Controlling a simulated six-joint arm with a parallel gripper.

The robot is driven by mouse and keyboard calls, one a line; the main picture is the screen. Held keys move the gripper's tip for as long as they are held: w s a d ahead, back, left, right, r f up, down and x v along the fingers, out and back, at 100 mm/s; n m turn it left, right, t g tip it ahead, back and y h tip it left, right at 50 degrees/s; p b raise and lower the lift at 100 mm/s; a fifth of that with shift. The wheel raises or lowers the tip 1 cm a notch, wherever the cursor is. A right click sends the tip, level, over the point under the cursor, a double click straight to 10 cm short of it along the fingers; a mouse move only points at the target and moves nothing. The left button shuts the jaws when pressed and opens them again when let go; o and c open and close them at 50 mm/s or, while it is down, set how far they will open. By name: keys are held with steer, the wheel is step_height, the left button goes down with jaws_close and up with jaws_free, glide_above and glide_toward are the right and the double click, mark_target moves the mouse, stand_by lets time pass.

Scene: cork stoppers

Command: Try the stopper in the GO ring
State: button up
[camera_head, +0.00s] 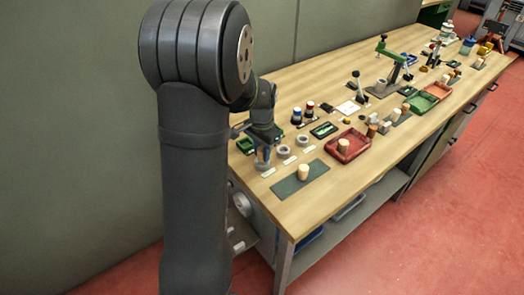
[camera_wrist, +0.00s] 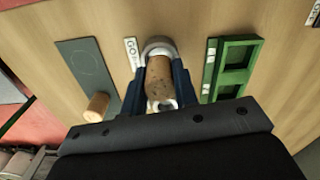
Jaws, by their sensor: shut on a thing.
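A brown cork stopper (camera_wrist: 158,78) is between the two fingers of my gripper (camera_wrist: 158,90) in the wrist view, and the gripper is shut on it. The grey GO ring (camera_wrist: 158,43) shows just beyond the stopper's far end, beside a white label reading GO (camera_wrist: 131,53). The stopper's end overlaps the ring in this view; I cannot tell whether it is inside the ring or above it. In the head view my gripper (camera_head: 262,160) is low at the left end of the bench, over the ring's place, and hides most of the ring and stopper.
A dark green mat (camera_head: 288,187) with an upright stopper (camera_head: 303,172) lies in front. Two more grey rings (camera_head: 284,151) (camera_head: 303,140) stand close by. A green two-compartment tray (camera_wrist: 215,70) is right of the gripper in the wrist view. A red tray (camera_head: 362,136) holds a stopper.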

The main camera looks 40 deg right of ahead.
steer(key=shift+f, duration=0.6)
stand_by(0.6)
steer(key=o, duration=1)
step_height(320, 180, up, 18)
steer(key=shift+f, duration=0.25)
stand_by(0.4)
step_height(320, 180, down, 18)
steer(key=shift+r, duration=0.4)
stand_by(0.4)
